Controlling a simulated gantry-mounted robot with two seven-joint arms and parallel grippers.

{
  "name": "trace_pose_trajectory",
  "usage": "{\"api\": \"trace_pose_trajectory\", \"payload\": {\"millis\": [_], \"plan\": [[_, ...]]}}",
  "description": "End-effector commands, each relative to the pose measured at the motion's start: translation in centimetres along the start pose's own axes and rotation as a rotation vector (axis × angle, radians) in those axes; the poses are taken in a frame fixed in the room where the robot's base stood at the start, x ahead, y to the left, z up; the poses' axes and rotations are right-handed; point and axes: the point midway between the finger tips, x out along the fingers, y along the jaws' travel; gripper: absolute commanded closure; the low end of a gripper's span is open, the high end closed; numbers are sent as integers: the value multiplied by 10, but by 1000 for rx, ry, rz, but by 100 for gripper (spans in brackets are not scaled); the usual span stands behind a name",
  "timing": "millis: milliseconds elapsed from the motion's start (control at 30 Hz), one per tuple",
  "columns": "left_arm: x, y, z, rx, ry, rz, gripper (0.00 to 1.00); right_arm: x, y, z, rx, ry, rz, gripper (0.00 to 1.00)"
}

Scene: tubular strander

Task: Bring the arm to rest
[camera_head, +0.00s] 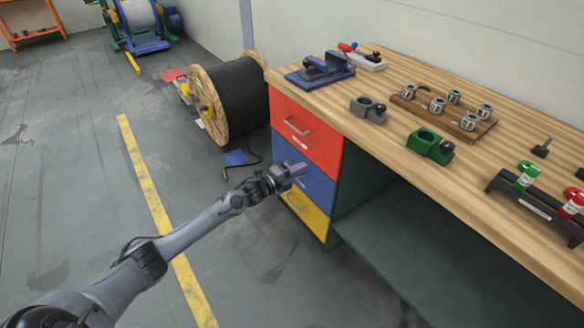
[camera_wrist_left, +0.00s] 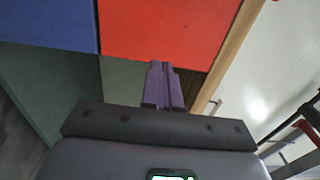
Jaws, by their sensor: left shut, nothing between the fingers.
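My left gripper (camera_head: 298,170) is at the end of my left arm, which reaches in from the lower left of the head view. It is in front of the blue middle drawer (camera_head: 304,178) of the workbench. The fingers are shut with nothing between them. In the left wrist view, the purple fingers of my left gripper (camera_wrist_left: 163,85) lie side by side, with the red drawer (camera_wrist_left: 175,28) and the blue drawer (camera_wrist_left: 45,22) beyond. I cannot tell whether the fingertips touch the bench. My right gripper is not in view.
The wooden benchtop (camera_head: 400,160) carries a blue vise-like fixture (camera_head: 320,70), a green holder (camera_head: 430,146) and a wooden rack (camera_head: 440,110) with several metal parts. A large cable reel (camera_head: 235,95) stands left of the bench. The floor (camera_head: 70,180) on the left is clear.

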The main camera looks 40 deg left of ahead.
Motion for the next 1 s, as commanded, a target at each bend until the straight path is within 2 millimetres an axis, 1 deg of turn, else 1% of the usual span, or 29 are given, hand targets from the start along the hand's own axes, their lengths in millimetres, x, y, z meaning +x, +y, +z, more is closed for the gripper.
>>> {"api": "trace_pose_trajectory", "payload": {"millis": [33, 100, 400, 467, 567, 600, 667, 700, 767, 800, 867, 900, 967, 1000], "plan": [[-7, -1, -1, 1, 1, 4, 100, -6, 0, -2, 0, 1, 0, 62], [-14, 0, 0, 1, 0, 3, 100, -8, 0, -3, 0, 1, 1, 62], [-31, 3, 0, -1, 0, 11, 100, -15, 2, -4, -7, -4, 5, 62], [-37, 9, -3, -7, 1, 27, 100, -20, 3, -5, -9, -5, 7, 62], [-53, 30, -16, -37, 4, 71, 100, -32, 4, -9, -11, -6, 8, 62], [-62, 41, -25, -57, 6, 94, 100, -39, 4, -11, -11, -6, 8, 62], [-77, 55, -49, -97, 21, 123, 100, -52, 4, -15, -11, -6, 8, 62], [-88, 60, -72, -131, 38, 133, 100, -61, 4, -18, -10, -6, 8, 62], [-103, 61, -111, -186, 64, 144, 100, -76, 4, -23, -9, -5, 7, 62], [-114, 58, -139, -227, 72, 160, 100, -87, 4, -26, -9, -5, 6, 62], [-133, 52, -182, -308, 63, 203, 100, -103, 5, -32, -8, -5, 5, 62], [-145, 44, -208, -371, 46, 240, 100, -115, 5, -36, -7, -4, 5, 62], [-164, 29, -245, -482, 0, 312, 100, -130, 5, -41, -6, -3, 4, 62], [-176, 17, -264, -556, -38, 360, 100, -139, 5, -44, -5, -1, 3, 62]]}}
